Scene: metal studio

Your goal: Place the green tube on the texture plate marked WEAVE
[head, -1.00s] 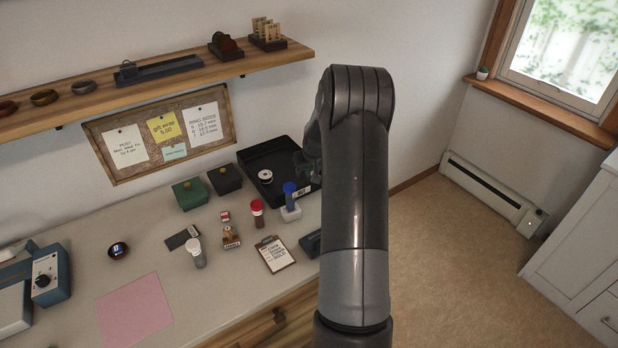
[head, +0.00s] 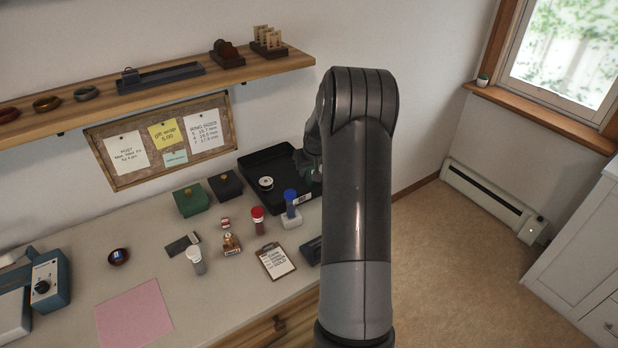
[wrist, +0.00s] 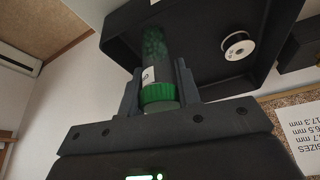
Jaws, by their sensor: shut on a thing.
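My gripper (wrist: 160,88) is shut on the green tube (wrist: 157,60), a clear tube with green contents and a green cap. In the wrist view the tube sits between the fingers, cap toward the palm, with the black tray behind it. In the head view my gripper (head: 308,163) is mostly hidden behind my arm, by the right end of the tray; a little green shows there. A dark flat plate (head: 178,246) lies beside the white-capped tube. I cannot read WEAVE on it or anywhere else.
The black tray (head: 283,152) holds a spool (head: 266,183). A blue-capped tube (head: 290,203) stands on a white block. A red-capped tube (head: 258,220), a white-capped tube (head: 196,260), a stamp (head: 232,245) and a clipboard (head: 274,261) stand or lie close together. A pink sheet (head: 134,315) lies at front left.

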